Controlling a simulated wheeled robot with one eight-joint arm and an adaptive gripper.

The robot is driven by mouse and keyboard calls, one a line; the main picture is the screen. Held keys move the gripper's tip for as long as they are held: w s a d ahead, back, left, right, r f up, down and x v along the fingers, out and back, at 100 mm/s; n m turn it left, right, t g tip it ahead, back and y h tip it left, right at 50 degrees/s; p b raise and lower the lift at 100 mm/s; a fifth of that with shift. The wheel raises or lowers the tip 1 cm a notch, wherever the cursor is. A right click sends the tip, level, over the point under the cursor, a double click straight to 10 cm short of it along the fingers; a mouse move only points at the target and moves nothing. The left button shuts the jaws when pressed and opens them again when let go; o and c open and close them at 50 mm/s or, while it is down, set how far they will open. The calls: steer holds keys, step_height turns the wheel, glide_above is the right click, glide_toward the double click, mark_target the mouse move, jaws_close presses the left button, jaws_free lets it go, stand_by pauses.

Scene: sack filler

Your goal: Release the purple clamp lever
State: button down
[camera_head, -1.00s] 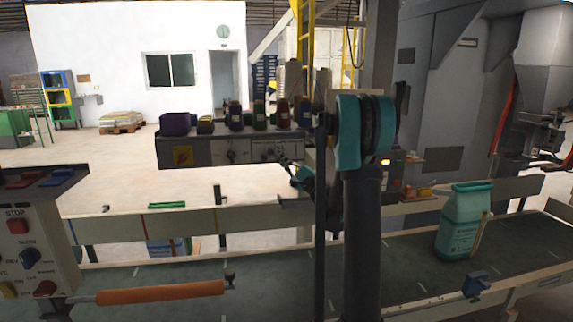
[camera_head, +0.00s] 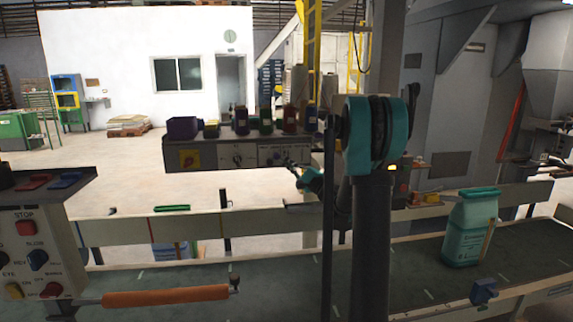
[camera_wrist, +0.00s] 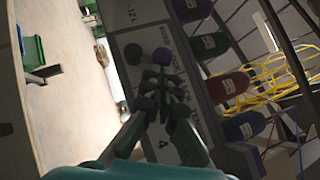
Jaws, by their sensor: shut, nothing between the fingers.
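A round purple knob (camera_wrist: 162,56) on the pale panel (camera_wrist: 150,38) shows in the wrist view, just beyond my fingertips. It may be the end of the purple clamp lever; its shaft is hidden and I cannot tell its position. A dark knob (camera_wrist: 133,54) sits beside it on the left. My gripper (camera_wrist: 159,92) is shut and empty, pointing at the panel; I cannot tell whether it touches the knob. In the head view my gripper (camera_head: 290,165) is small, in front of the right part of the grey control box (camera_head: 210,157).
A conveyor (camera_head: 420,265) with a teal sack (camera_head: 471,230) runs below, with a rail (camera_head: 120,230) behind. A control panel with a STOP button (camera_head: 25,227) and an orange bar (camera_head: 165,296) are at front left.

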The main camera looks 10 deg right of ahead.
mark_target(271, 150)
steer(key=shift+r+n, duration=0.15)
steer(key=shift+n, duration=0.15)
steer(key=r+n+g+h, duration=0.1)
steer(key=n, duration=0.1)
steer(key=a+r+n+g+h, duration=0.1)
steer(key=n+g, duration=0.1)
steer(key=a+r+n+g, duration=0.1)
steer(key=n, duration=0.1)
steer(key=shift+a+r+g+h, duration=0.15)
steer(key=shift+r+g+h, duration=0.05)
steer(key=shift+g+h, duration=0.2)
steer(key=a+n+h, duration=0.1)
steer(key=a+r+n+g+h, duration=0.1)
steer(key=n+h, duration=0.1)
steer(key=shift+a+g, duration=0.2)
steer(key=shift+g, duration=0.1)
steer(key=shift+a+n+h, duration=0.25)
steer(key=shift+n+h, duration=0.05)
steer(key=shift+a, duration=0.3)
steer(key=shift+r, duration=0.1)
